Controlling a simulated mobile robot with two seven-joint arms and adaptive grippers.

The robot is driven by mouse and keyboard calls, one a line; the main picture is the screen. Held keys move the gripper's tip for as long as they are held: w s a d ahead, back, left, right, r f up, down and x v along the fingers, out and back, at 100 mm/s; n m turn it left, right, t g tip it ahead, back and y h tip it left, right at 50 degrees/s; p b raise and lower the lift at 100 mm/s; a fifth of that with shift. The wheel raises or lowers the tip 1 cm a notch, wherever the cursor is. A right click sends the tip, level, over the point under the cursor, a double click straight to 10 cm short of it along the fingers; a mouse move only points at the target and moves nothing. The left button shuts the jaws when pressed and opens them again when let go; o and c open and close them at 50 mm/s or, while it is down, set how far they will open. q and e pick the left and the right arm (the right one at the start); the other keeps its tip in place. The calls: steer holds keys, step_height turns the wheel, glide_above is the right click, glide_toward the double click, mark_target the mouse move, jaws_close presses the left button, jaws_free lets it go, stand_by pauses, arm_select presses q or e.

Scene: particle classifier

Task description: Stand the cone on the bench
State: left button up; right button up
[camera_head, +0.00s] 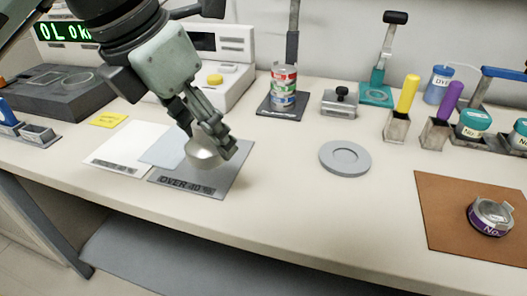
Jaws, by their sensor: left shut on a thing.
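My left gripper (212,138) reaches in from the upper left, pointing down. The bench (285,215) is cream-coloured. My right gripper is not in view.
A grey disc with a round recess (344,158) lies mid-bench. A brown mat (447,217) holds a tin (491,216) at the right. A can (283,86) and metal holders line the back. White and pale blue sheets lie left. The front middle is clear.

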arm_select(q)
steer(key=d+f, duration=0.1)
steer(key=d, duration=0.1)
steer(key=w+d+f, duration=0.1)
steer(key=d, duration=0.1)
steer(key=w+d+f, duration=0.1)
steer(key=d, duration=0.1)
steer(key=shift+w+d+f+p, duration=0.1)
steer(key=shift+w+f+p, duration=0.05)
steer(key=shift+f+p, duration=0.2)
steer(key=shift+w+d+f, duration=0.1)
steer(key=shift+d+f, duration=0.1)
step_height(320, 180, down, 3)
steer(key=shift+f, duration=0.55)
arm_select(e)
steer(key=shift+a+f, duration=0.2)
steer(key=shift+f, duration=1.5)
